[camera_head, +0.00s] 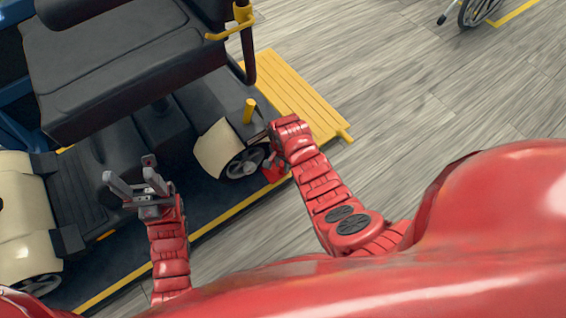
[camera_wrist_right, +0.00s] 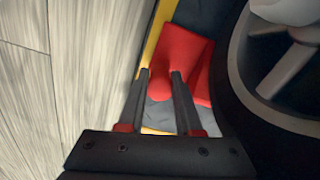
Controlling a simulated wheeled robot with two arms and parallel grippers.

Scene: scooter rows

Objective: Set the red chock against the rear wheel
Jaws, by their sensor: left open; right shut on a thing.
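The red chock (camera_head: 273,172) sits low beside the scooter's rear wheel (camera_head: 245,163), on the wheel's right side in the head view. My right gripper (camera_head: 274,156) is shut on the chock's rounded red knob; its fingers are partly hidden by my arm in the head view. In the right wrist view the fingers (camera_wrist_right: 160,74) pinch that knob, and the chock body (camera_wrist_right: 188,52) lies close to the dark tyre of the wheel (camera_wrist_right: 285,75). I cannot tell whether chock and tyre touch. My left gripper (camera_head: 129,174) is open and empty, above the scooter's footwell.
The scooter stands on a dark platform with a yellow edge stripe (camera_head: 215,222). A yellow ramp (camera_head: 292,90) lies at its end.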

